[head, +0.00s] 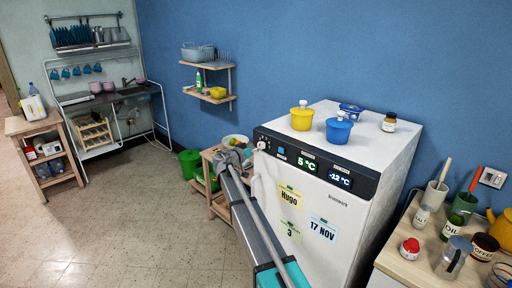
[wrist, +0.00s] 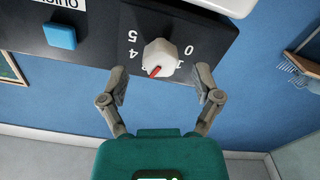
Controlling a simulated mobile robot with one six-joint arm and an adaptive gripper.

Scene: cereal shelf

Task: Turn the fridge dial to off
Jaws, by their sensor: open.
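The fridge (head: 330,230) is white with a black control panel on top. Its dial (wrist: 158,55) is a white knob, upside down in the wrist view, with figures around it; 0, 4 and 5 are readable. Its red pointer (wrist: 154,71) points to lower left, away from the 0. The dial also shows in the head view (head: 261,145) at the panel's left end. My gripper (wrist: 161,78) is open, its fingertips on either side just below the knob in the wrist view, apart from it. In the head view my gripper (head: 243,152) is close to the panel's left end.
A blue button (wrist: 60,35) is on the panel beside the dial. A yellow pot (head: 302,119) and a blue pot (head: 339,129) stand on the fridge. A wooden stand (head: 217,203) is left of the fridge. The floor (head: 130,225) at left is clear.

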